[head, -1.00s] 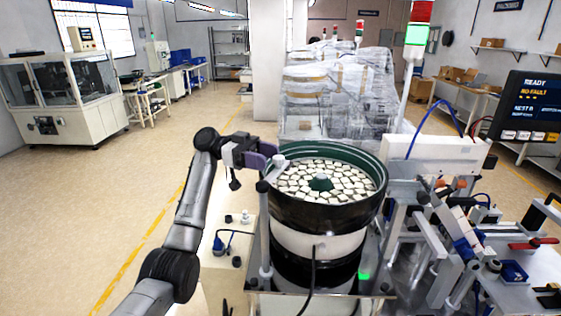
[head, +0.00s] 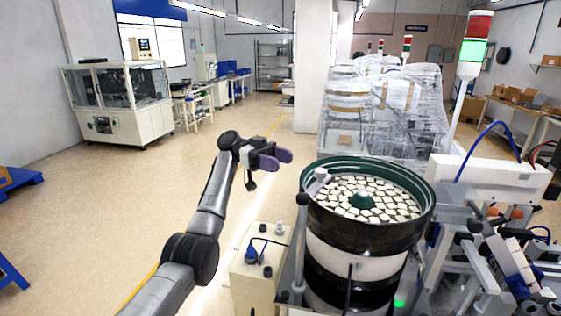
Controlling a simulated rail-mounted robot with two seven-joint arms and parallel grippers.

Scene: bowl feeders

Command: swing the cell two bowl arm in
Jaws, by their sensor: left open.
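The bowl feeder (head: 421,196) stands right of centre in the head view, black outside with a green inner rim, full of pale square parts. The bowl arm (head: 318,181) is a short grey bar on top of an upright post (head: 299,245) at the bowl's left side. Its far end lies at the left rim. No cell number is readable. My left gripper (head: 283,160) has purple fingers and is open and empty. It is left of and a little above the bowl arm in the picture, apart from it. My right gripper is not in view.
A cream box with a blue plug (head: 251,256) stands left of the post. A stack light (head: 474,52), lit green, rises behind the bowl. A linear track and fixtures (head: 500,255) crowd the right.

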